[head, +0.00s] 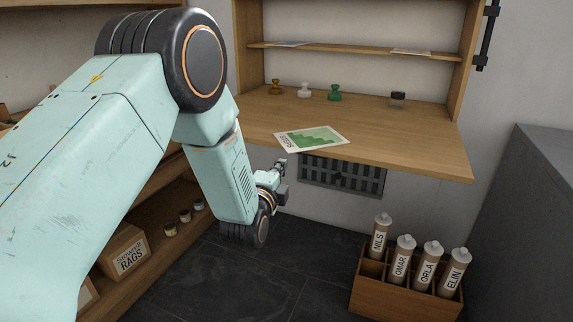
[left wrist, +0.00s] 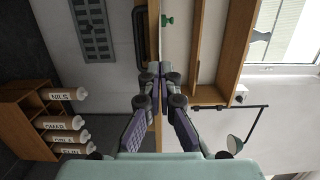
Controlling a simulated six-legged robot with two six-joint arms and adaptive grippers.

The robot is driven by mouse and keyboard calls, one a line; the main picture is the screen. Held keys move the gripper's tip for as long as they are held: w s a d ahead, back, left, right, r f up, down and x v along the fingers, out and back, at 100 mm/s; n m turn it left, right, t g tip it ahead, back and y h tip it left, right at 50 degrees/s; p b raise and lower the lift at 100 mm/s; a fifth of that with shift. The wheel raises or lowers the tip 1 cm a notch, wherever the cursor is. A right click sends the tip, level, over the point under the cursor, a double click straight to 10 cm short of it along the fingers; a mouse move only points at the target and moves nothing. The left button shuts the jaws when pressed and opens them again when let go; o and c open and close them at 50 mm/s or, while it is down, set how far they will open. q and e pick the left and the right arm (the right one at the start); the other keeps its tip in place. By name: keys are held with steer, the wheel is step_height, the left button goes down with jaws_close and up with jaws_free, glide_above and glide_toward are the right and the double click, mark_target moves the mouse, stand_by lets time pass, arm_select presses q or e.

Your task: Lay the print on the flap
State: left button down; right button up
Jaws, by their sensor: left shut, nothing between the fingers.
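The print (head: 318,137), a pale sheet with a green stepped picture and dark lettering, lies on the wooden flap (head: 400,145), near its front edge. Its near left corner reaches that edge; I cannot tell whether it overhangs. My left gripper (head: 281,163) is shut and empty, just below the print in the head view, apart from it as far as I can see. In the left wrist view the closed fingertips (left wrist: 160,72) point toward the flap, seen edge-on (left wrist: 156,122). The print cannot be made out there. My right gripper is not in view.
Several stamps, including a green one (head: 335,93), stand at the flap's back. A shelf (head: 350,50) above carries papers. Below are a wall grille (head: 345,177) and a wooden box (head: 385,298) of labelled tubes. A rags box (head: 124,252) stands left. The flap's right part is clear.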

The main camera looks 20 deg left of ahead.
arm_select(q)
steer(key=b, duration=0.2)
glide_toward(294, 146)
steer(key=w, duration=0.2)
steer(key=shift+w+a+f, duration=0.1)
steer(key=shift+w+a, duration=0.15)
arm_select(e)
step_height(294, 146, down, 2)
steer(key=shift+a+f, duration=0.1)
arm_select(q)
steer(key=w, duration=0.3)
steer(key=shift+w+a+p, duration=0.15)
steer(key=shift+w+p, duration=0.05)
steer(key=shift+p, duration=0.2)
steer(key=shift+s, duration=0.1)
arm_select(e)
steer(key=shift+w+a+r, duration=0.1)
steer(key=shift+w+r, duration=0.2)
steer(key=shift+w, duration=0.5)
arm_select(q)
steer(key=shift+s, duration=0.15)
